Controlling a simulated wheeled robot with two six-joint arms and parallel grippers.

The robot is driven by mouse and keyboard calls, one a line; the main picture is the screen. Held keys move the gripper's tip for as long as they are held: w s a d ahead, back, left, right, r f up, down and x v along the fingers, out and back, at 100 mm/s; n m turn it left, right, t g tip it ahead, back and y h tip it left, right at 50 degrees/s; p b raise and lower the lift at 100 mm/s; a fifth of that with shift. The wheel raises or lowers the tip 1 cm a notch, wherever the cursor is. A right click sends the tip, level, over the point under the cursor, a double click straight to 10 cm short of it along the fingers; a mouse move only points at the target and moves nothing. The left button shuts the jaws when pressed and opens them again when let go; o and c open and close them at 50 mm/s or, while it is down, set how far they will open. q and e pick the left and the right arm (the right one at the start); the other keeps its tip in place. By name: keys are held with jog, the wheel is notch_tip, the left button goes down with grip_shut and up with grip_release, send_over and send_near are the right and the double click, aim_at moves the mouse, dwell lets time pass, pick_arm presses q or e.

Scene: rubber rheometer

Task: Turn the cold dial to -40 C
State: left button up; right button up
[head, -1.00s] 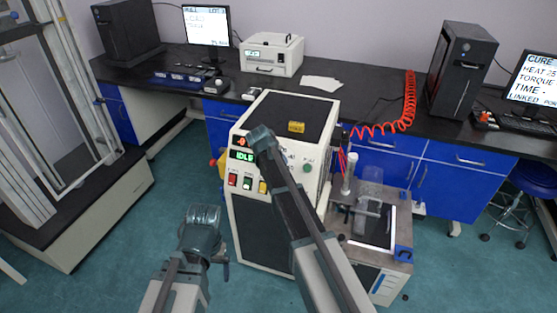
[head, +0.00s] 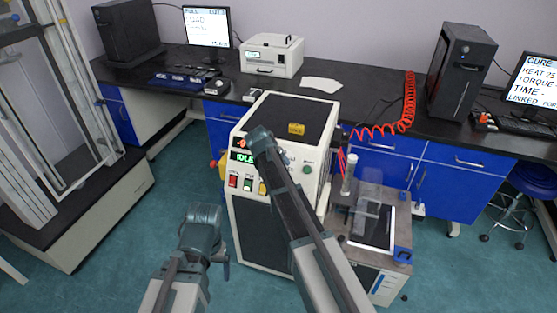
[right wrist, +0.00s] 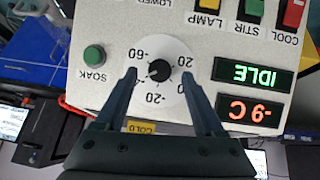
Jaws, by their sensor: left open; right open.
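The cold dial (right wrist: 160,71) is a small black knob on a round white scale, upside down in the right wrist view. Labels such as -60, -20 and 20 surround it; the exact pointer reading is too small to tell. My right gripper (right wrist: 158,76) is open, its two fingers on either side of the knob, with contact unclear. In the head view my right arm hides the dial. A red display (right wrist: 246,111) reads about -9 C, and a green display (right wrist: 252,74) reads IDLE. My left gripper (head: 203,215) is low in front of the cabinet, its fingers barely visible.
The white machine (head: 247,225) stands before a black bench. Its panel has a green SOAK button (right wrist: 94,55) and a red COOL switch (right wrist: 293,14). A metal stand (head: 345,195) with a glass vessel is right of it. Open floor lies to the left.

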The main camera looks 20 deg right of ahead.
pick_arm(q)
notch_tip(320, 180, up, 10)
jog(key=p, duration=0.9)
pick_arm(e)
jog(key=v, duration=1.2)
jog(key=shift+s, duration=0.15)
